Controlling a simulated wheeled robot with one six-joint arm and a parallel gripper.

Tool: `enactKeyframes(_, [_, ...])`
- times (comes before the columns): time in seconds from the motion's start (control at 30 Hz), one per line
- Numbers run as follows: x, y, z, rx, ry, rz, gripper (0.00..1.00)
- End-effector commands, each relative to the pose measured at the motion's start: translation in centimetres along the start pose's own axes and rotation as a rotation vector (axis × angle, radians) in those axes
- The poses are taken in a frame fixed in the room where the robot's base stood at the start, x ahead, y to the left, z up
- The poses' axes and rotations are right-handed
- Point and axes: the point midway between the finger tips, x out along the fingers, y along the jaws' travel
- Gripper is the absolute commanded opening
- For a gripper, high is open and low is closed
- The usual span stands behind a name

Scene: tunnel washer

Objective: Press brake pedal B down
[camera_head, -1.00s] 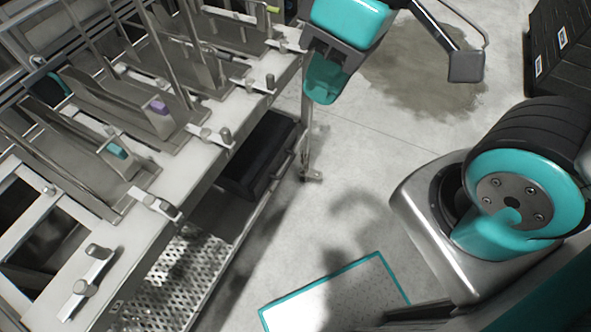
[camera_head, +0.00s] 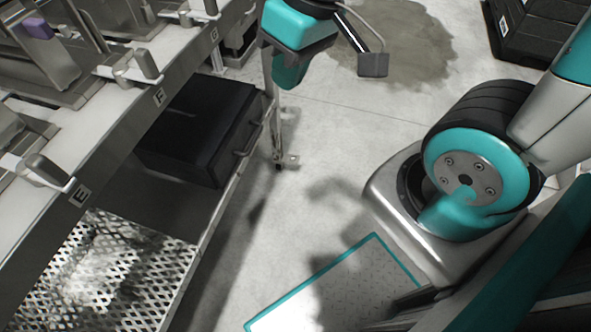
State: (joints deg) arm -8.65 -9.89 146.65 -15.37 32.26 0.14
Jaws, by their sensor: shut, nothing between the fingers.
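I cannot pick out brake pedal B in this view. The letters I can read on the rack edge are E, F and G, and no B shows. My gripper (camera_head: 373,65) is at the top, right of centre, with its dark tip at the end of thin rods. It is shut and empty. It appears over the grey floor, to the right of the rack, with no visible contact. A teal and dark part of my arm beside it covers some of the rack's far end.
A steel rack (camera_head: 140,112) with small levers fills the left. A black crate (camera_head: 198,130) sits on its lower level, near a perforated metal shelf (camera_head: 115,270). A rack leg (camera_head: 276,150) stands on the floor. Dark boxes (camera_head: 535,28) are at upper right. Clear floor lies between.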

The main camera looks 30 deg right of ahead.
Motion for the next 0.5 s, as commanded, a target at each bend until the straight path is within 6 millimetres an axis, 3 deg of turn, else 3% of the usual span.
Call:
enactKeyframes(0.03, [4.7, 1.8, 0.7, 0.029, 0.003, 0.019, 0.00])
enactKeyframes(0.1, [7.9, 3.7, 1.0, 0.066, 0.012, 0.048, 0.00])
enactKeyframes(0.3, [16.5, 9.1, 1.6, 0.151, 0.029, 0.130, 0.00])
enactKeyframes(0.5, [23.5, 14.3, 0.9, 0.187, 0.032, 0.195, 0.00])
